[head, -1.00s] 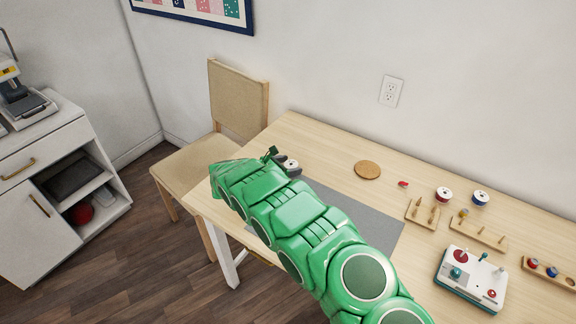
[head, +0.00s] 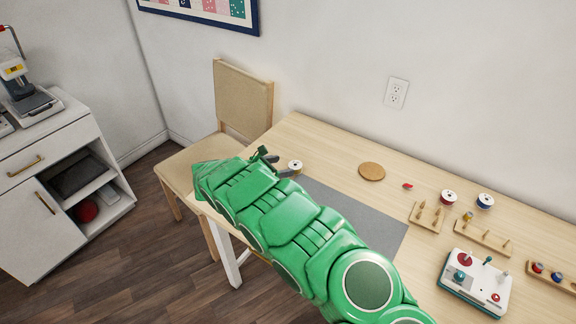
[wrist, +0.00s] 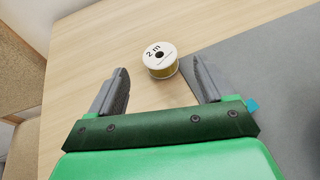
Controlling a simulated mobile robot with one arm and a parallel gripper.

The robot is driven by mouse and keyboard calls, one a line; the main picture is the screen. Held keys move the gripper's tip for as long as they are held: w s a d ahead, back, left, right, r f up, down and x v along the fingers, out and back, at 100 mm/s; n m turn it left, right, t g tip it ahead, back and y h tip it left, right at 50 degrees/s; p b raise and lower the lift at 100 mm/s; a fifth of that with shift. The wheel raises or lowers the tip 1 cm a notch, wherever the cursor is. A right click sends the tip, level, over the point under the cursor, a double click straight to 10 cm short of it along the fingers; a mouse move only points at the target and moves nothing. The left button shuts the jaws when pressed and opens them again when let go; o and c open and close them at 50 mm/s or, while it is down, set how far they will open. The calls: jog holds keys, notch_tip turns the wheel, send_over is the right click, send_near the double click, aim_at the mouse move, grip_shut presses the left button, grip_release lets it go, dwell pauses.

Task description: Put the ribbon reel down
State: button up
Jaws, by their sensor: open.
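The ribbon reel (wrist: 160,60) stands flat on the table, with a white top marked "2 m" and yellow ribbon around its side. It also shows in the head view (head: 295,166) near the table's left end. My gripper (wrist: 163,82) is open and empty in the wrist view. The reel lies just beyond the fingertips, between their lines and apart from both. In the head view my gripper (head: 270,164) is beside the reel on its left, partly hidden by my green arm.
A grey mat (head: 358,212) lies right of the reel. A chair (head: 243,100) is at the left end.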

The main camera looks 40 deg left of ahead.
jog(key=shift+v, duration=2.9)
jog(key=shift+r, duration=0.1)
jog(key=shift+o, duration=0.6)
